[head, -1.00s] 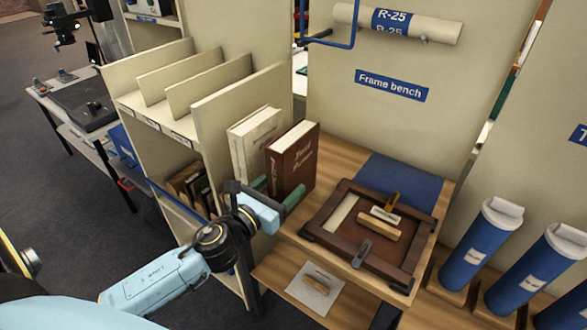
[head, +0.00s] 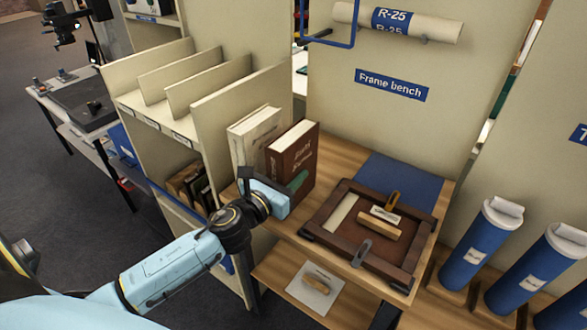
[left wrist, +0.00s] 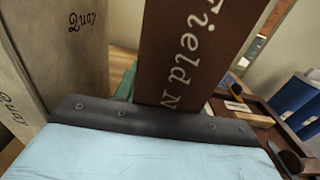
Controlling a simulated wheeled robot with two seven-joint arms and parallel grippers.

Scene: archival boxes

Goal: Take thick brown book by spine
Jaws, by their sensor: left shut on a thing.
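The thick brown book (head: 300,148) stands upright on the wooden bench beside a cream book. In the left wrist view the brown spine (left wrist: 190,50), lettered "Field N", rises right in front of my gripper. My left gripper (head: 280,190) is at the lower part of the spine, shut on the brown book. One green finger shows along the book's right side; the other finger is mostly hidden. My right gripper is not in view.
The cream book (head: 253,138) stands close on the left, near a shelf divider (head: 240,115). A dark wooden frame (head: 330,235) with small tools lies close on the right. Blue tubes (head: 481,240) stand farther right.

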